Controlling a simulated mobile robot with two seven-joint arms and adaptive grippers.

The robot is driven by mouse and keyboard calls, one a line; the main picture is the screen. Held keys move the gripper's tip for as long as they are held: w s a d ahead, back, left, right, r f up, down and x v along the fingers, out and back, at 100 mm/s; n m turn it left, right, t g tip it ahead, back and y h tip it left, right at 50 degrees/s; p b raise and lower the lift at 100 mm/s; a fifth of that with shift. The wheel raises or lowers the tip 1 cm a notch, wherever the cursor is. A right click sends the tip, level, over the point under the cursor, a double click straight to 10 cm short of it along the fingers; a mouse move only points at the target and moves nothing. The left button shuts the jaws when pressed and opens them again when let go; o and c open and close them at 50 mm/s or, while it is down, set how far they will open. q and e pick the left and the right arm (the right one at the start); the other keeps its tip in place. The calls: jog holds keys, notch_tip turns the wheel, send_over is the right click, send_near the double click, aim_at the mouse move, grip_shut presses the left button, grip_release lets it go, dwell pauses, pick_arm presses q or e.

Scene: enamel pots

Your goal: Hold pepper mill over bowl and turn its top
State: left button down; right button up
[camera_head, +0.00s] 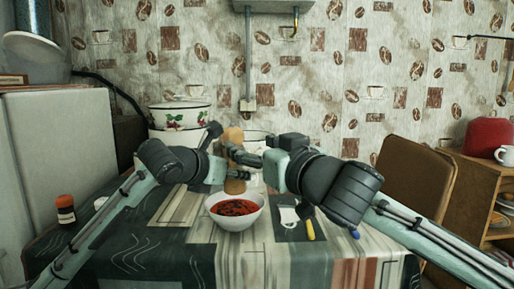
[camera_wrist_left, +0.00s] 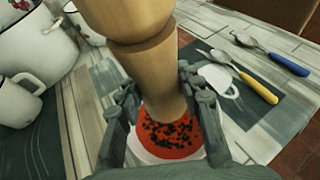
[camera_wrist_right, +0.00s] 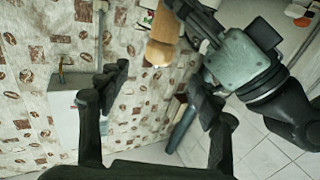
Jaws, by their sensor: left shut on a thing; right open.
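The wooden pepper mill (camera_head: 234,134) is upright in my left gripper, above and slightly behind the white bowl (camera_head: 229,222) in the head view. The bowl holds red food with dark specks. In the left wrist view, the fingers of my left gripper (camera_wrist_left: 160,110) are on both sides of the mill (camera_wrist_left: 150,65), with the bowl (camera_wrist_left: 140,156) below. My right gripper (camera_head: 243,158) is near the mill's upper part in the head view. In the right wrist view, the right gripper (camera_wrist_right: 165,95) is open and empty, with the mill (camera_wrist_right: 161,40) beyond its fingers.
Enamel pots (camera_head: 180,118) stand at the table's back. A spoon with a yellow handle (camera_head: 310,230) and a blue-handled utensil (camera_wrist_left: 286,64) lie right of the bowl. A brown jar with an orange lid (camera_head: 65,210) stands at the left. A chair (camera_head: 415,180) is at the right.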

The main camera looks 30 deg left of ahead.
aim_at(240, 139)
jog(key=shift+s+d, duration=0.3)
jog(key=shift+d, duration=0.2)
jog(key=w+a+n+g, duration=0.1)
jog(key=w+a, duration=0.1)
jog(key=a, duration=0.1)
jog(key=w+a+n+g+y, duration=0.1)
jog(key=w+a+g, duration=0.1)
jog(key=a, duration=0.1)
jog(key=w+a+n+g+y, duration=0.1)
jog(key=w+a+g, duration=0.1)
jog(key=a, duration=0.2)
jog(key=shift+w, duration=0.2)
dwell(0.6)
jog(key=shift+c, duration=0.3)
jog(key=c, duration=1.1)
jog(key=shift+f, duration=0.15)
